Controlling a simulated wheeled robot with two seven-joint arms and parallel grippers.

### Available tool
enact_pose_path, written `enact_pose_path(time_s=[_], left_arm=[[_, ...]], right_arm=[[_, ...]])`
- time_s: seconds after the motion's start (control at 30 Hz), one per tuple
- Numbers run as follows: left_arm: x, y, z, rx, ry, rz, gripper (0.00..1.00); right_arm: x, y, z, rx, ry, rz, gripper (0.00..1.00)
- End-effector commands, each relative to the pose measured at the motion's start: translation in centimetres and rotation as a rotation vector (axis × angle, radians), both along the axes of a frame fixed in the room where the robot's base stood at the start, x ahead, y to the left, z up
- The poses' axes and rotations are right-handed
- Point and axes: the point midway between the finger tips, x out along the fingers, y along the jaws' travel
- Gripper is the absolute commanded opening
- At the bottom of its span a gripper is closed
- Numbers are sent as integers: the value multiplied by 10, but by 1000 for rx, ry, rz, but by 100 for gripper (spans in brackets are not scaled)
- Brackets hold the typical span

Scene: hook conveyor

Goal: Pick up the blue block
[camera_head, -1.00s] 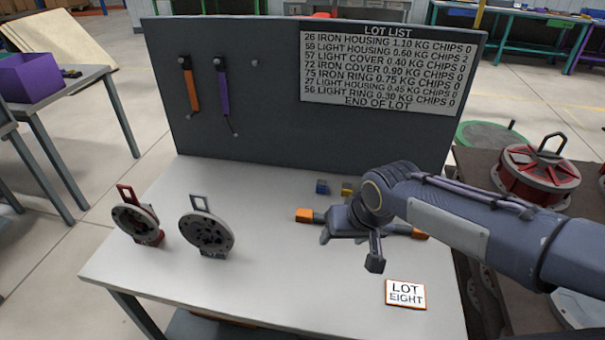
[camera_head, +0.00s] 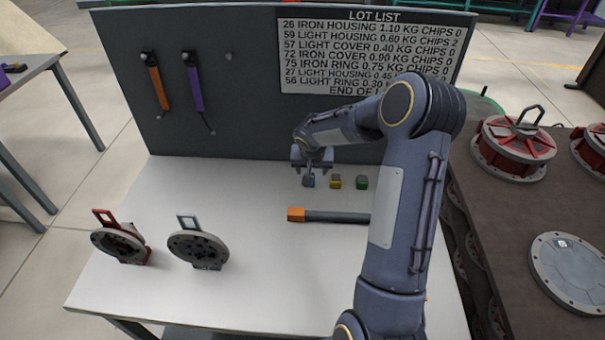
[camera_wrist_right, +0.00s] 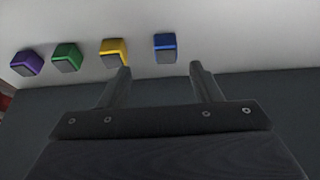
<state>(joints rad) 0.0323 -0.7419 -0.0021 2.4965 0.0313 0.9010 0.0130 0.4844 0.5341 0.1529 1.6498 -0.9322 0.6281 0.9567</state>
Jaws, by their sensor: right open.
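The blue block (camera_head: 308,182) sits on the white table near the back panel, at the left end of a row of small blocks. My right gripper (camera_head: 310,168) is just over it, pointing down. In the right wrist view the blue block (camera_wrist_right: 165,47) shows beyond the fingertips, roughly in line with the gap between them. My right gripper (camera_wrist_right: 159,70) is open and empty there, with a finger to each side. I cannot tell the exact height of the fingertips over the block. My left gripper is not in view.
A yellow block (camera_head: 335,182) and a green block (camera_head: 361,182) stand close beside it; a purple block (camera_wrist_right: 27,62) shows in the wrist view. An orange-ended dark bar (camera_head: 335,217) lies in front. The dark panel (camera_head: 240,110) rises behind. Two round parts (camera_head: 198,249) (camera_head: 121,243) stand left.

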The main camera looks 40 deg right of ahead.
Motion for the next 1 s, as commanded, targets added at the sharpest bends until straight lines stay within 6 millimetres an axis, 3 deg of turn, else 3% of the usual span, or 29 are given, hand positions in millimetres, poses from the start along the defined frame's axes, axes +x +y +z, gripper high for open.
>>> enact_pose_path(time_s=[0.17, 0.7, 0.97, 1.0], left_arm=[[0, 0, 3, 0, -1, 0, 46], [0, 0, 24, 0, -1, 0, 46], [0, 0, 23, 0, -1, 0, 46], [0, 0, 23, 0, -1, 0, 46]], right_arm=[[3, -3, -9, 0, 1, -3, 58], [24, -13, -71, 0, 1, -1, 58], [25, -14, -74, -1, 0, -1, 58], [25, -14, -73, -1, 0, -1, 53]])
